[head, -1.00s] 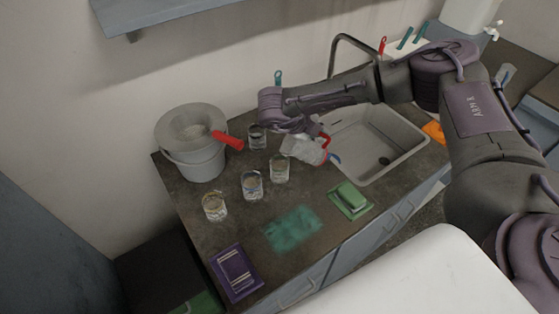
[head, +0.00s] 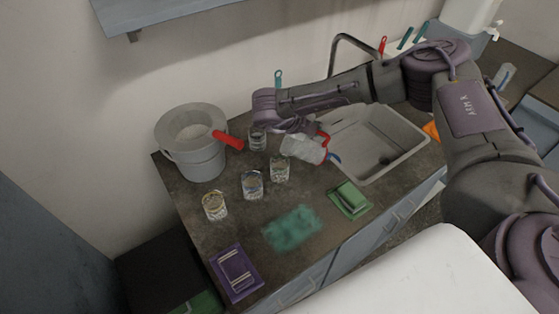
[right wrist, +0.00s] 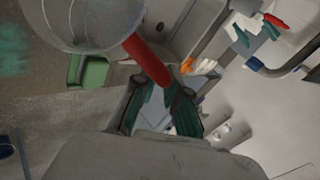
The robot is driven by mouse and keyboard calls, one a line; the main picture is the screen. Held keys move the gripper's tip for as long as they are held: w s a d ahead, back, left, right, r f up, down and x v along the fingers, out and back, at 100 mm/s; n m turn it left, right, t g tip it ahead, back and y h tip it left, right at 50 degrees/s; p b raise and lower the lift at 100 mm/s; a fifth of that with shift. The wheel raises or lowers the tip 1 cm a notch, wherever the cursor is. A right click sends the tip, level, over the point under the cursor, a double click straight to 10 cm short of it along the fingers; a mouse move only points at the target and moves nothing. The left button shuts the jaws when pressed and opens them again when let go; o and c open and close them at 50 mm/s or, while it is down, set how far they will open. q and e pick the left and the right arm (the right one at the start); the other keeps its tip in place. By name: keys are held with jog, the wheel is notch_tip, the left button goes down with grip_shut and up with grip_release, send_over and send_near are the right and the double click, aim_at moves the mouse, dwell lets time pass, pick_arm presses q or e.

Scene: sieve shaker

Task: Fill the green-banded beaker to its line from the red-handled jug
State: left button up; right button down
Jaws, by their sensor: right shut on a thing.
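The clear jug (head: 303,149) with a red handle (right wrist: 147,60) is tilted on its side above the counter, its left end close to the nearest beaker (head: 279,170). My right gripper (right wrist: 160,106) is shut on the red handle. The jug body (right wrist: 90,22) also shows in the right wrist view. Other beakers stand upright: one in the middle (head: 252,186), one front left (head: 214,207) and one behind (head: 257,138). The band colours are too small to tell, so I cannot say which beaker is green-banded. I cannot see a stream or the fill levels. My left gripper is out of view.
A grey bucket (head: 195,160) with a red-handled tool (head: 228,140) stands at the back left. The sink (head: 382,158) is right of the jug. A green sponge tray (head: 349,200), a teal patch (head: 293,228) and a purple tray (head: 236,272) occupy the counter's front.

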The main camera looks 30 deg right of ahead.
jog(key=shift+r, duration=0.1)
jog(key=shift+w+a+r+h, duration=0.15)
jog(key=shift+a+r+h, duration=0.25)
jog(key=shift+r+h, duration=0.15)
dwell(1.6)
jog(key=shift+w+a+f+n+g+h+b, duration=0.15)
jog(key=shift+w+a+n+g+h+b, duration=0.2)
jog(key=shift+a+h+b, duration=0.45)
dwell(3.4)
